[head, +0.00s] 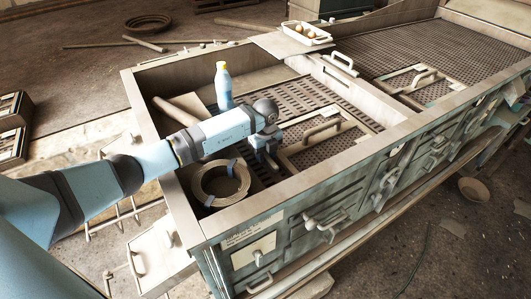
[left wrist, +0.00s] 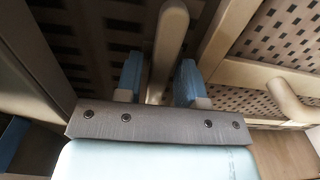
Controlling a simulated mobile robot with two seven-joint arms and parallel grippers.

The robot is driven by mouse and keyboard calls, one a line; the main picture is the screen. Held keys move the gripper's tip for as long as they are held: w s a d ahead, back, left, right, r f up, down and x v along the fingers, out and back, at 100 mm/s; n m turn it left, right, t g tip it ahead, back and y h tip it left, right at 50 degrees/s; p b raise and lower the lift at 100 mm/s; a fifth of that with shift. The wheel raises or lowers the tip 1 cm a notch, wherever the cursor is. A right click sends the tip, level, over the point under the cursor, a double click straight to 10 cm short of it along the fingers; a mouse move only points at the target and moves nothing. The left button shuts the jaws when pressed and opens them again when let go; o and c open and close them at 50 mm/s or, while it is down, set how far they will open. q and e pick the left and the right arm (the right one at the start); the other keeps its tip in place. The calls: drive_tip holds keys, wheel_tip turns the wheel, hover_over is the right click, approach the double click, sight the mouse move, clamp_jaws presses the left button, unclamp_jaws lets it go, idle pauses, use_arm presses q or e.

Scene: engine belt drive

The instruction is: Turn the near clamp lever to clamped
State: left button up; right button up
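A pale, rounded bar (left wrist: 168,45), which looks like a lever, stands between the two blue fingers of my left gripper (left wrist: 159,82) in the left wrist view. The fingers are apart, one on each side of the bar, with a narrow gap showing. I cannot tell for sure that this bar is the near clamp lever, nor its setting. In the head view my left gripper (head: 266,158) points down inside the bench's recessed bay, left of a hatch with a handle (head: 321,131). The gripper hides the bar there. My right gripper is not in view.
A coiled belt (head: 203,186) lies in the bay's near left corner. A blue bottle (head: 223,88) stands behind my arm. The bench's raised rim (head: 255,205) bounds the bay. A white tray (head: 306,33) with round items sits at the back.

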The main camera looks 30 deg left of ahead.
use_arm(q)
clamp_jaws()
